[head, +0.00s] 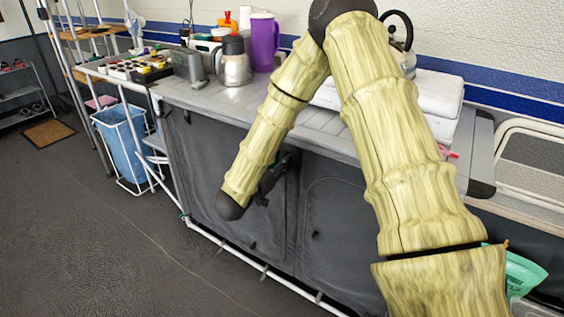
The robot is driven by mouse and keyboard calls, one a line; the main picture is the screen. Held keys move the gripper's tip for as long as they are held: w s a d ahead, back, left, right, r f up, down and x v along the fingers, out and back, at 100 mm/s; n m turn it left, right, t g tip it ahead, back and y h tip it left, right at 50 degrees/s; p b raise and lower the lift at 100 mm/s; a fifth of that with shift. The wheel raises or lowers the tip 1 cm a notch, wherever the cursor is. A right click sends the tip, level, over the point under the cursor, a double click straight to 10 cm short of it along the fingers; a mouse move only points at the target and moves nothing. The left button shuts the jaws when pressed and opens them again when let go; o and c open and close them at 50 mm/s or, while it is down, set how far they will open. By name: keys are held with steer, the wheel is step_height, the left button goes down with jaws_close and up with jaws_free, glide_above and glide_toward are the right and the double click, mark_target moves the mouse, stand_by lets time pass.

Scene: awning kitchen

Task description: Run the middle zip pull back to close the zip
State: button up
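The grey fabric front of the kitchen unit (335,215) shows in the head view, with curved zip seams around its panels. My arm reaches down in front of it. My gripper (270,182) is a dark shape close to the front, beside the seam between the middle and right panels. The forearm covers part of it, and its fingers are too dark and small to tell open from shut. The middle zip pull cannot be made out there; my gripper or arm may hide it. A small dark tab (315,234) hangs on the right panel, apart from my gripper.
The grey worktop (190,95) above carries a steel jug (234,68), a purple pitcher (264,42) and white towels (438,92). A white rail (262,268) runs along the unit's foot. A blue bin (122,138) stands at left. The dark floor in front is clear.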

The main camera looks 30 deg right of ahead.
steer(key=shift+w+d, duration=0.25)
steer(key=shift+d, duration=0.3)
jaws_close()
